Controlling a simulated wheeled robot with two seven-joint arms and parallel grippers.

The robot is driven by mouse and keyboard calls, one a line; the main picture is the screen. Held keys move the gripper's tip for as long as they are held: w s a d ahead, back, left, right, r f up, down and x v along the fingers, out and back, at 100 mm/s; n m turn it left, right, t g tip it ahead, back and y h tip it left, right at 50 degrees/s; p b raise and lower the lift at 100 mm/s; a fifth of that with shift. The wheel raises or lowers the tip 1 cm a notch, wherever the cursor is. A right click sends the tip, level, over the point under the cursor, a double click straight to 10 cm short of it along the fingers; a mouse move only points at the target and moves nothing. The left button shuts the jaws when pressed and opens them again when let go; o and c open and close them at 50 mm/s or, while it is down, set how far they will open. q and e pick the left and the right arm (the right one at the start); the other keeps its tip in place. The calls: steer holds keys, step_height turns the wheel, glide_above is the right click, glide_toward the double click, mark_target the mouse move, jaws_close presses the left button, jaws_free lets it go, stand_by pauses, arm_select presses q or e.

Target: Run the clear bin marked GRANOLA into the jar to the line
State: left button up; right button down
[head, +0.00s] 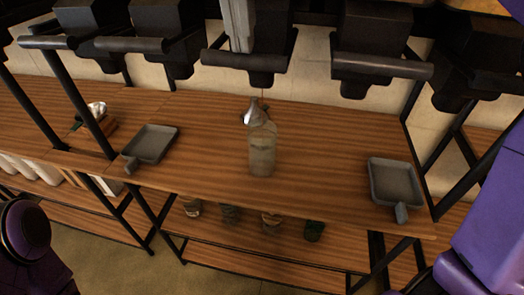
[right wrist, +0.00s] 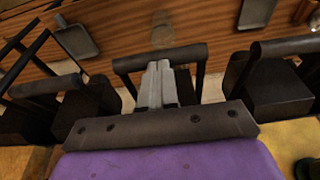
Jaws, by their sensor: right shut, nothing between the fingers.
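I cannot read a GRANOLA mark on any. My right gripper (head: 241,44) is shut and empty in front of the middle bin (head: 272,45). In the right wrist view its grey fingers (right wrist: 155,68) overlap that bin's handle (right wrist: 185,54); contact cannot be told. My left gripper is not in view.
Grey trays with handles lie left (head: 152,144) and right (head: 396,184) of the jar. Several small jars (head: 270,220) stand on the lower shelf. Black frame posts flank the table.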

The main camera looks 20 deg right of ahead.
steer(key=shift+f, duration=0.95)
steer(key=shift+w+d+f, duration=0.1)
steer(key=shift+f, duration=0.3)
stand_by(4.4)
